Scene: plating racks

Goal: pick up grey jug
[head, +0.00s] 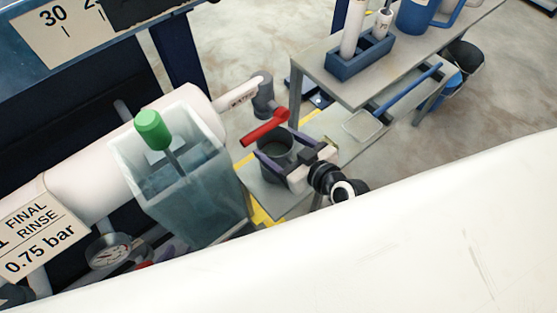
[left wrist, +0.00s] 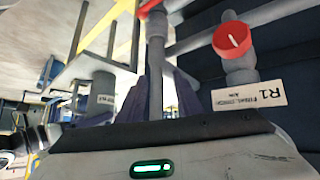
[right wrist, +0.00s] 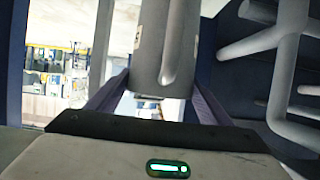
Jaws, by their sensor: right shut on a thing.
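The grey jug (head: 276,145) is in the middle of the head view, its dark open mouth facing up. My right gripper (head: 290,158) is around it, with purple fingers on either side. In the right wrist view, a grey body with a handle-like ridge, the jug (right wrist: 163,45), fills the space between the fingers (right wrist: 158,95). I cannot tell whether its base touches the surface below. My left gripper (left wrist: 163,85) shows in the left wrist view with its fingers apart, a grey pipe beyond them. I cannot pick it out in the head view.
A red valve handle (head: 265,127) is close beside the jug. A clear tank (head: 190,190) with a green-topped tool stands to the left, near a white pipe (head: 90,170) and gauge (head: 108,251). A grey table (head: 345,75) with a blue holder stands at the back right.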

